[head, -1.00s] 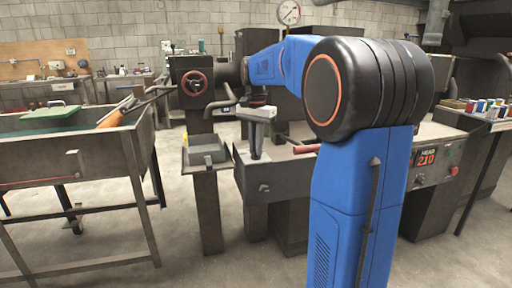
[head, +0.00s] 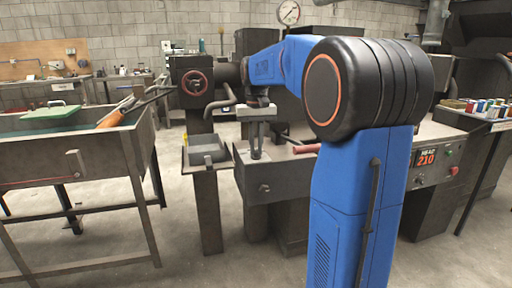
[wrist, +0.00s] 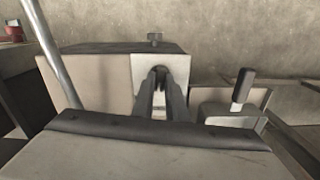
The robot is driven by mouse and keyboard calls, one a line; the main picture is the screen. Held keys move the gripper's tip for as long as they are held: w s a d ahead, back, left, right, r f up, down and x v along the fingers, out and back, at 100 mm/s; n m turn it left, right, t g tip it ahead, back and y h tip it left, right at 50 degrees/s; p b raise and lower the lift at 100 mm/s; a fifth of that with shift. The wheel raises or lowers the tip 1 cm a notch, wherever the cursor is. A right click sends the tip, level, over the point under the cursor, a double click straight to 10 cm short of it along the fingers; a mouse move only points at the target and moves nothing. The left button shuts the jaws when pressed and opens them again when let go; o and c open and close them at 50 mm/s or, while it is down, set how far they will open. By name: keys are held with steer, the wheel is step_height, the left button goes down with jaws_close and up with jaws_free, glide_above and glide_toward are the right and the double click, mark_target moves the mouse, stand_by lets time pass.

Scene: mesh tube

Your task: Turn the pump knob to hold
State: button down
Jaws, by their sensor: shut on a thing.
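My gripper (head: 257,157) points straight down at the left end of the machine bench, and its two dark fingers show side by side. In the wrist view my gripper (wrist: 160,80) reaches down to a pale plate (wrist: 146,68) and is shut on a small dark thing there, which looks like the pump knob. The fingers hide most of the knob, and I cannot read its position or any marks beside it. The display (head: 426,158) on the bench front shows red digits 210 under a small line of text that I cannot read surely.
A dark upright handle (wrist: 243,88) is close by in the wrist view.

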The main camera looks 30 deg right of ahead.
mark_target(256, 151)
steer(key=shift+n, duration=0.6)
steer(key=c, duration=1.8)
jaws_free()
steer(key=shift+o, duration=0.2)
steer(key=shift+r, duration=0.15)
step_height(256, 151, up, 17)
